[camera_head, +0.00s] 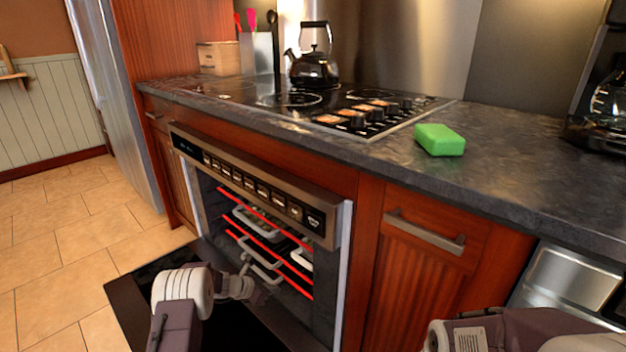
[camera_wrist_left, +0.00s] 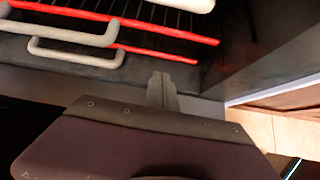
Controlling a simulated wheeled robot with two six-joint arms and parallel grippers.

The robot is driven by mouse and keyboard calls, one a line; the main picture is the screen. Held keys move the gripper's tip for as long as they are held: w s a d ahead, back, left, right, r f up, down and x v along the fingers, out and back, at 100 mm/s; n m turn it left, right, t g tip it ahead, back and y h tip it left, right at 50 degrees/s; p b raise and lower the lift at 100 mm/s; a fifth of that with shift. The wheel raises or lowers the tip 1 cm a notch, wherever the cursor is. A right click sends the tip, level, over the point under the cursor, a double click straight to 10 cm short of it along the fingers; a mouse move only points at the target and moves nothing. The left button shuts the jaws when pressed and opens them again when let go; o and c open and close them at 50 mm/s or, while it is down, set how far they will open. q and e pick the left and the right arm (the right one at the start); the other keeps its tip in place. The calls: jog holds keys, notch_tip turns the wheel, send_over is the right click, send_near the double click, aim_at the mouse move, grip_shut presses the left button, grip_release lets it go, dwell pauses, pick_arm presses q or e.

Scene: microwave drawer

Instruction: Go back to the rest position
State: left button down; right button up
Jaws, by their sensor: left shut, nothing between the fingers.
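My left gripper (camera_head: 247,268) is in front of the open oven (camera_head: 262,205), low down by the racks. In the left wrist view its two fingers (camera_wrist_left: 162,88) are together, with nothing between them.
The oven door (camera_head: 135,290) is folded down below my left arm. Red-edged racks (camera_head: 268,247) sit inside the oven. A kettle (camera_head: 313,68) is on the cooktop, and a green sponge (camera_head: 440,140) lies on the dark counter (camera_head: 510,175). Tiled floor is clear at left.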

pick_arm(q)
jog(key=w+d+r+m+p, duration=0.1)
jog(key=d+r, duration=0.1)
jog(key=r, duration=0.5)
jog(key=w+d+r+m+p, duration=0.1)
jog(key=d+r, duration=0.1)
jog(key=r, duration=0.5)
jog(key=s+d+r+m+g+p, duration=0.1)
jog(key=s+d+r+m, duration=0.15)
jog(key=s+r, duration=0.2)
jog(key=s+d+r+m+p, duration=0.1)
jog(key=s+d+r+m, duration=0.1)
jog(key=s+r+m, duration=0.3)
jog(key=s+a+f+m+g+y+p, duration=0.1)
jog(key=s+a+f+m+g+y, duration=0.15)
jog(key=s+m, duration=0.55)
jog(key=s+a+f+m+g+y, duration=0.1)
jog(key=s+a+m, duration=0.2)
jog(key=s, duration=0.8)
jog(key=s+a+f+m+g+y+p, duration=0.1)
jog(key=s+a+f+m+g+y, duration=0.1)
jog(key=s+m, duration=0.6)
notch_tip(320, 180, up, 38)
jog(key=s+p, duration=0.1)
jog(key=p, duration=3.6)
jog(key=shift+a+r+n, duration=0.15)
jog(key=shift+a+n, duration=0.1)
jog(key=shift+n, duration=0.2)
jog(key=shift+t+p, duration=0.25)
jog(key=shift+p, duration=0.05)
